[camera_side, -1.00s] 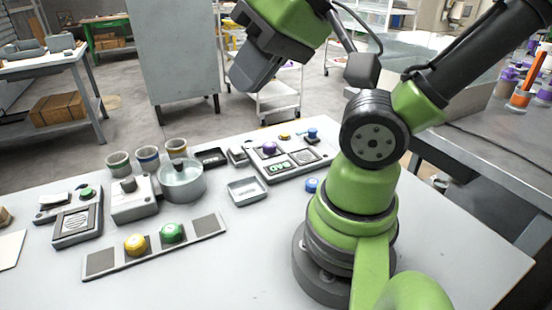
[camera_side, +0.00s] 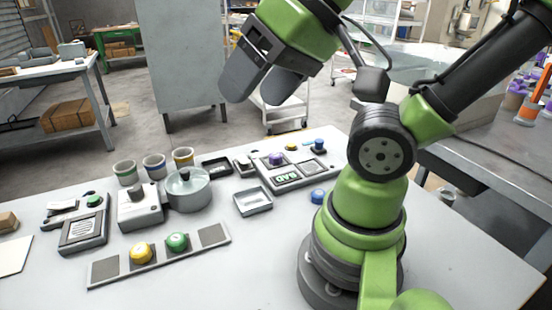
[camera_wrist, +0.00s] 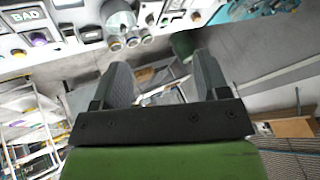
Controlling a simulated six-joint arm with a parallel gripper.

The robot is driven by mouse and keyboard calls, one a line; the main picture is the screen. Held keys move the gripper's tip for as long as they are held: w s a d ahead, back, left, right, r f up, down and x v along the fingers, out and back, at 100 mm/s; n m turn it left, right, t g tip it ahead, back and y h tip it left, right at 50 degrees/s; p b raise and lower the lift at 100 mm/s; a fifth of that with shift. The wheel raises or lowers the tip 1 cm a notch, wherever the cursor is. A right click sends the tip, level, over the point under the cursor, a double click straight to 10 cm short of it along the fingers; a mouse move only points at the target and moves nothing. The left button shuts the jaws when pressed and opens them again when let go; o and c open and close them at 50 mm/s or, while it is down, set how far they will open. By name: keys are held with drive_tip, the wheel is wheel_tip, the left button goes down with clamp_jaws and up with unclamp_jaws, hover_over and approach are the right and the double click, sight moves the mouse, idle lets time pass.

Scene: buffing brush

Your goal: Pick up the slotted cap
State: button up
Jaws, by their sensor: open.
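Several coloured caps are on the table in the side view, and I cannot tell which one is slotted. A yellow cap (camera_side: 141,251) and a green cap (camera_side: 177,241) sit on a grey strip with dark square pads (camera_side: 104,269). A blue cap (camera_side: 318,196) lies on the bare table by my base. A purple cap (camera_side: 276,159) sits on a panel at the back right. My gripper (camera_side: 258,92) is open and empty, high above the table's back edge, well away from all the caps. In the wrist view its two fingers (camera_wrist: 160,68) are apart with nothing between them.
A shallow grey tray (camera_side: 253,202) stands mid-table. A glass pot with a dark knob (camera_side: 187,190), a white box (camera_side: 139,207) and three banded cups (camera_side: 154,167) are behind the strip. A device with a grille (camera_side: 84,233) is at left. The table front is clear.

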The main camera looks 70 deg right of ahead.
drive_tip(key=w+d+m+g+h, duration=0.2)
drive_tip(key=w+d+m, duration=0.3)
drive_tip(key=w+m, duration=0.15)
drive_tip(key=m+g, duration=0.5)
drive_tip(key=m, duration=1.6)
hover_over(276, 155)
drive_tip(key=d, duration=0.1)
wheel_tip(276, 155, down, 22)
drive_tip(key=shift+f, duration=0.1)
drive_tip(key=shift+a+f, duration=0.2)
drive_tip(key=shift+f, duration=1.35)
drive_tip(key=shift+a+f, duration=0.2)
drive_tip(key=shift+f, duration=1.35)
drive_tip(key=c, duration=1.1)
